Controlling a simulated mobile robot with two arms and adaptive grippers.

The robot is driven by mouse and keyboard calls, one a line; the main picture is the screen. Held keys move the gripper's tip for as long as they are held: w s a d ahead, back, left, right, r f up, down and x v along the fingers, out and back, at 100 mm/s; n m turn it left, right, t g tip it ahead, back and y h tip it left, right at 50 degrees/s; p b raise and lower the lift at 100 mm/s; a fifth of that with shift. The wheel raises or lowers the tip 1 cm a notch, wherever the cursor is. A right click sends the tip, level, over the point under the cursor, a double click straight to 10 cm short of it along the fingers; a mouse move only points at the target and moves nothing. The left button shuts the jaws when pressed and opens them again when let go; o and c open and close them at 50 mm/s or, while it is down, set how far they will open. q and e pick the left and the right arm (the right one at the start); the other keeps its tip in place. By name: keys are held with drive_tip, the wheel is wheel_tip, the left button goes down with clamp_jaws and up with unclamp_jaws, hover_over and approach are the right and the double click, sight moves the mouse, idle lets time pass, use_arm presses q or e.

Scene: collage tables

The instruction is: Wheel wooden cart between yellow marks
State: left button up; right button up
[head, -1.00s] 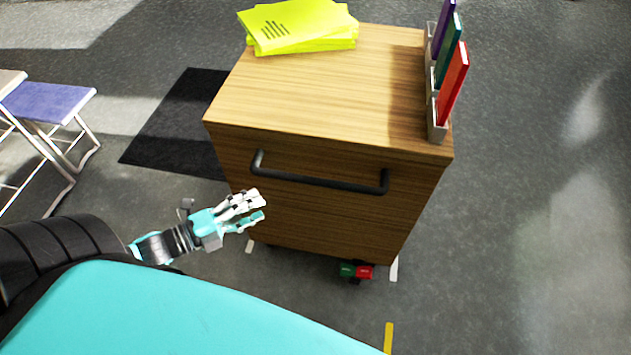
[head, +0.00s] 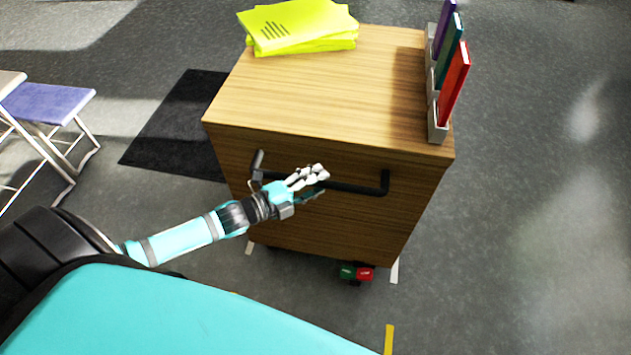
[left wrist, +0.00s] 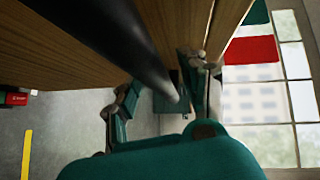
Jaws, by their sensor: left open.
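The wooden cart (head: 320,95) stands in front of me in the head view, with a black bar handle (head: 350,187) across its near face. My left gripper (head: 318,184) is open at the left half of the handle, its fingers overlapping the bar. In the left wrist view the handle (left wrist: 115,40) runs close past the open left gripper (left wrist: 150,103); I cannot tell whether they touch. A yellow mark (head: 389,338) lies on the floor nearer me; it also shows in the left wrist view (left wrist: 27,155). My right gripper is not in view.
Yellow papers (head: 300,25) and a rack of upright books (head: 452,80) sit on the cart. A green and red pedal (head: 356,273) is under it, beside white floor marks (head: 395,269). A blue stool (head: 48,103) stands left. The floor to the right is clear.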

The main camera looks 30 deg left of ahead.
use_arm(q)
clamp_jaws()
idle(0.3)
drive_tip(key=shift+f, duration=0.1)
